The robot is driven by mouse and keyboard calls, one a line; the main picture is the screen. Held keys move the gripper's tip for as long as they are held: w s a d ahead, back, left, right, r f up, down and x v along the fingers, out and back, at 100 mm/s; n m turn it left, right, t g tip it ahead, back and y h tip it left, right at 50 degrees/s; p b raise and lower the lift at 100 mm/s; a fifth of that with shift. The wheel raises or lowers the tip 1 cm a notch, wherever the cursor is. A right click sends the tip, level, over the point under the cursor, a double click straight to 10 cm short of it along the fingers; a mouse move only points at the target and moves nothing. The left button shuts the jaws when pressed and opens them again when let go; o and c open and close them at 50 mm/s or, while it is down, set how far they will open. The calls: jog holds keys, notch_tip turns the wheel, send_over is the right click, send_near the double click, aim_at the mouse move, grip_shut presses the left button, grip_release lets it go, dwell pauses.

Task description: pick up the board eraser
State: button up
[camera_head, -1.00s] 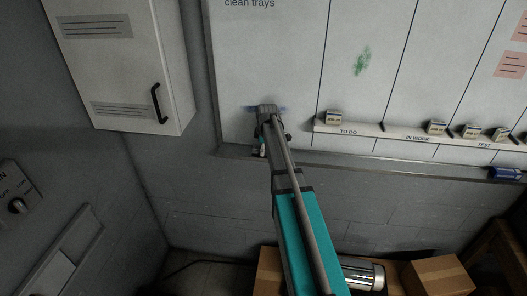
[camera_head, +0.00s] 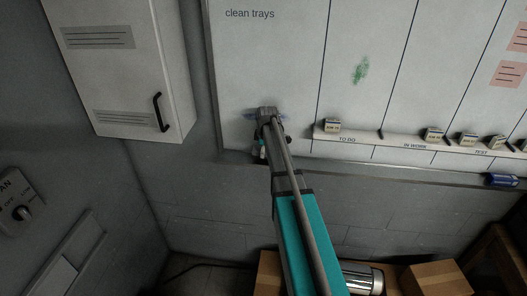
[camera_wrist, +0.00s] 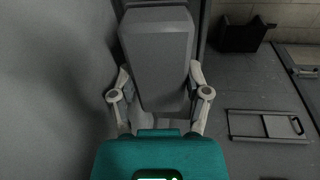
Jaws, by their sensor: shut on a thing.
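My gripper (camera_head: 268,122) is up against the lower left of the whiteboard (camera_head: 278,60), beneath the words "clean trays". In the wrist view my gripper (camera_wrist: 160,78) has its two fingers on either side of a grey block, which I take to be the board eraser (camera_wrist: 157,48); they are shut on it. In the head view the eraser (camera_head: 266,110) shows as a small dark grey shape at the arm's tip. Whether the eraser touches the board is hard to tell.
A grey ledge (camera_head: 350,168) runs along the board's bottom, with a blue object (camera_head: 502,180) at its right. Small labelled blocks (camera_head: 332,125) sit on a white strip. A wall cabinet (camera_head: 125,65) hangs left. Cardboard boxes (camera_head: 440,278) and a metal cylinder (camera_head: 362,279) are below.

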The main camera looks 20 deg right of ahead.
jog(key=s+d+r+p, duration=0.2)
jog(key=s+r+p, duration=0.7)
jog(key=s, duration=0.5)
jog(key=shift+r+p, duration=0.35)
jog(key=shift+r, duration=0.45)
jog(key=o, duration=0.8)
jog(key=c, duration=0.5)
notch_tip(320, 180, down, 21)
jog(key=b, duration=2)
jog(key=shift+r+b, duration=0.2)
jog(key=shift+b, duration=0.1)
jog(key=shift+d, duration=0.1)
